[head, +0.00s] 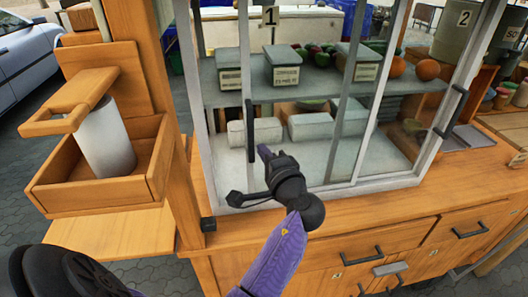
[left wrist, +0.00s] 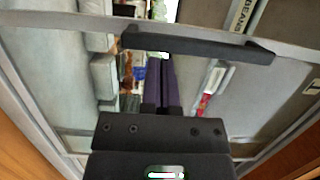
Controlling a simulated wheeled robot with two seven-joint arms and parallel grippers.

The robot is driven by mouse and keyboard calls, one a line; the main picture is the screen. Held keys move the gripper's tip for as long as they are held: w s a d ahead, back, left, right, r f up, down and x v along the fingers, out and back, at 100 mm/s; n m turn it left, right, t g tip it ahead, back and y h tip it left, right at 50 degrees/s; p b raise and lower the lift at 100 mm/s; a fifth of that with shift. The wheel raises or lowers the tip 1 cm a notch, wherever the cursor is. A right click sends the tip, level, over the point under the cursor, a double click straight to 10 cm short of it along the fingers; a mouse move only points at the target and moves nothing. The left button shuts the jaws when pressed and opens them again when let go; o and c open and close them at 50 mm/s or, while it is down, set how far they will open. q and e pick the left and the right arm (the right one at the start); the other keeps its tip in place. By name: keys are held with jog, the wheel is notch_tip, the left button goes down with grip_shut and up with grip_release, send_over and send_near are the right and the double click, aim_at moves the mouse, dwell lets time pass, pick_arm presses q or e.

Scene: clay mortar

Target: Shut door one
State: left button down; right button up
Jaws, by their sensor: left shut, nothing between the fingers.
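Door one is a glass panel in a pale metal frame (head: 243,60) on the counter cabinet, marked by a tag "1" (head: 270,16). Its long black upright handle (head: 249,130) shows in the head view; a black bar handle also crosses the left wrist view (left wrist: 198,44). My left gripper (head: 264,153) is shut and empty, close to the lower end of this handle. I cannot tell whether it touches the handle. In the left wrist view the closed fingers (left wrist: 163,82) point toward the glass below the bar. How far the door stands open is unclear. My right gripper is not in view.
Behind the glass, a shelf (head: 310,93) holds grey labelled boxes (head: 283,68) and fruit. A wooden holder with a paper roll (head: 104,140) stands left of the cabinet. Wooden drawers (head: 365,256) with dark handles lie below. A "2" tag (head: 464,18) shows at upper right.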

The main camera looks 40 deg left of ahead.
pick_arm(q)
jog(key=s+a+p, duration=0.3)
jog(key=s+a, duration=0.2)
jog(key=s, duration=0.1)
jog(key=shift+s+a, duration=0.25)
jog(key=shift+a, duration=0.05)
